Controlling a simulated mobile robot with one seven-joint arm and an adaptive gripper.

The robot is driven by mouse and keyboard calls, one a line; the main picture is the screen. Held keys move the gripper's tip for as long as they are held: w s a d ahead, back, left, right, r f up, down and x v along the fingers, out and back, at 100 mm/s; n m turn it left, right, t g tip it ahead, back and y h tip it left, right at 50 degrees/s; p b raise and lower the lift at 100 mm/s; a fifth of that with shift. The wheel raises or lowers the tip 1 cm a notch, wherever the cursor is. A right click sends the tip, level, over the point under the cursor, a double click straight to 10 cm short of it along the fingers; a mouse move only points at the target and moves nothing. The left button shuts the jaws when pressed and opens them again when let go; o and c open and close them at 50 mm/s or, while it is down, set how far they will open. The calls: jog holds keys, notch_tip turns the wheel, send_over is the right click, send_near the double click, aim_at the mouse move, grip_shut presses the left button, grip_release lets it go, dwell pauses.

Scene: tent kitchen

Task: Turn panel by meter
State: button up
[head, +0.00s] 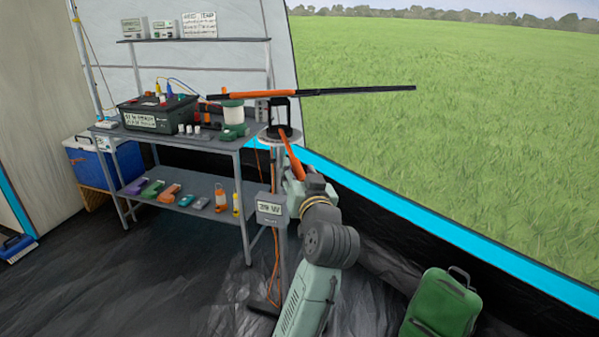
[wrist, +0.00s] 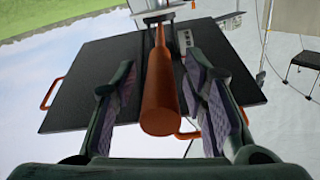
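The panel (head: 350,91) is a thin dark slab with orange on its edge, seen nearly edge-on on top of a stand in the head view. Its dark face (wrist: 75,85) with orange side handles fills the middle of the wrist view. An orange lever (head: 293,158) slopes down from the stand's top; it also shows in the wrist view (wrist: 161,95). My gripper (wrist: 160,72) is open, with a finger on each side of the lever and visible gaps between. The meter (head: 269,208) hangs on the stand's post and seems to read 39 W; the first digit is unclear.
A metal bench (head: 190,145) with a black battery box (head: 158,114) stands left of the stand. Its lower shelf (head: 180,190) holds several small tools. A blue cooler (head: 88,165) stands far left.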

grip_shut()
dwell(0.7)
